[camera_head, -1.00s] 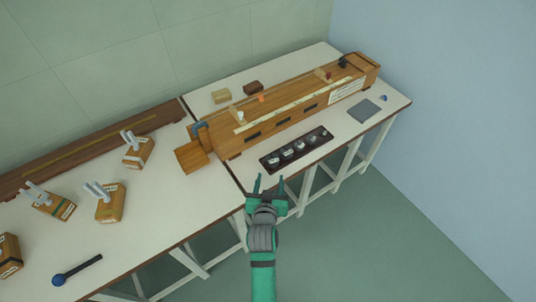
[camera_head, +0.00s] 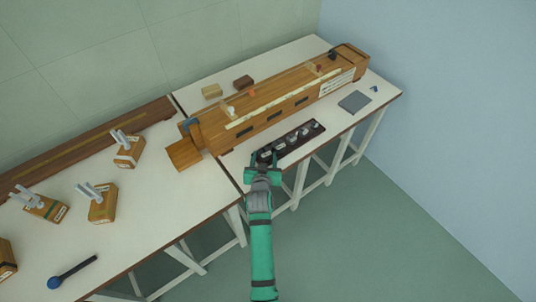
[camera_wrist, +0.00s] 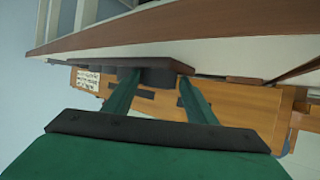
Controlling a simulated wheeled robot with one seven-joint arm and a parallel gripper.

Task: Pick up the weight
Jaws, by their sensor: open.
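The weights stand in a row in a long dark tray (camera_head: 310,128) at the front of the right bench. The weight nearest my gripper (camera_head: 265,154) is at the tray's left end, partly hidden by the fingers. My gripper (camera_head: 264,157) is open at that end of the tray. In the wrist view, which looks upside down, a dark grey round weight (camera_wrist: 157,76) shows in the gap between the two green fingertips (camera_wrist: 161,80). I cannot tell whether the fingers touch it. Other weights (camera_wrist: 128,73) are partly hidden behind the left finger.
A long wooden instrument (camera_head: 280,105) lies behind the tray. A grey plate (camera_head: 354,102) lies to the right. Wooden blocks with prongs (camera_head: 102,205) and a dark-handled tool with a blue ball (camera_head: 72,272) are on the left bench. Floor is free in front.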

